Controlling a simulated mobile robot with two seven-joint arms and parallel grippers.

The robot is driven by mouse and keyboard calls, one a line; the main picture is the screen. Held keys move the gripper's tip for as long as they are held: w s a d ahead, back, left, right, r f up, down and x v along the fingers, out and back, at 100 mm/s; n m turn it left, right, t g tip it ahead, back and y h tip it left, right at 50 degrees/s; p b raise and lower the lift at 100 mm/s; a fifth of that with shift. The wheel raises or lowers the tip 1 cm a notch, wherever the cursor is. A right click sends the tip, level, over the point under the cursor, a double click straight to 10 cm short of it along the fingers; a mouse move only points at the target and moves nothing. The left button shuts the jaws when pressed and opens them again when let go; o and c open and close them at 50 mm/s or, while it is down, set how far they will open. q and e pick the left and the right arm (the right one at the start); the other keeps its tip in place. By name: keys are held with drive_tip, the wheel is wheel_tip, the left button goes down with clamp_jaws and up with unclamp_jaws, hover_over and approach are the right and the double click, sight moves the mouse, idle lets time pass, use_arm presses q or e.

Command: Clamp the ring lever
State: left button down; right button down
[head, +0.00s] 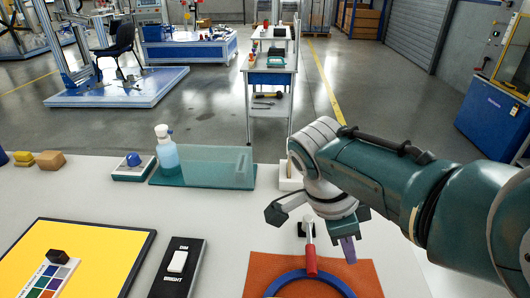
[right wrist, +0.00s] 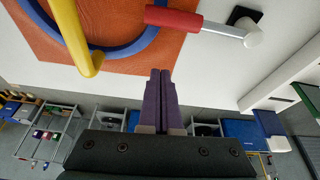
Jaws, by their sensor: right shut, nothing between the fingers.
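The lever has a red handle (head: 310,262) and a pale rod. In the right wrist view the red handle (right wrist: 173,20) points left over the blue ring's edge, and its rod ends in a whitish knob beside a black pad (right wrist: 243,15). The blue ring (head: 310,284) lies on an orange mat (head: 257,277), cut off by the frame's lower edge. My right gripper (head: 348,250) is to the right of the lever, apart from it. Its purple fingers (right wrist: 158,102) are closed together with nothing between them. My left gripper is not in view.
A yellow bar (right wrist: 78,40) crosses the ring in the right wrist view. The white tabletop left of the mat is partly clear.

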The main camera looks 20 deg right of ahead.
drive_tip(key=p+v, duration=0.1)
drive_tip(key=v, duration=0.9)
drive_tip(key=shift+w+p, duration=0.2)
drive_tip(key=shift+p, duration=0.15)
drive_tip(key=shift+a+f, duration=0.1)
drive_tip(key=shift+f, duration=0.05)
drive_tip(key=s+d+f+n+t+y, duration=0.1)
drive_tip(key=s+f+n+t, duration=0.2)
drive_tip(key=s+n, duration=0.65)
drive_tip(key=s+a+r+n+t+y, duration=0.3)
drive_tip(key=s+r+n, duration=0.35)
drive_tip(key=n, duration=0.75)
wheel_tip(320, 180, up, 38)
drive_tip(key=a+n+p, duration=0.1)
drive_tip(key=p, duration=3.6)
drive_tip(key=shift+s+g, duration=0.4)
drive_tip(key=shift+s, duration=0.1)
drive_tip(key=shift+a+f, duration=0.15)
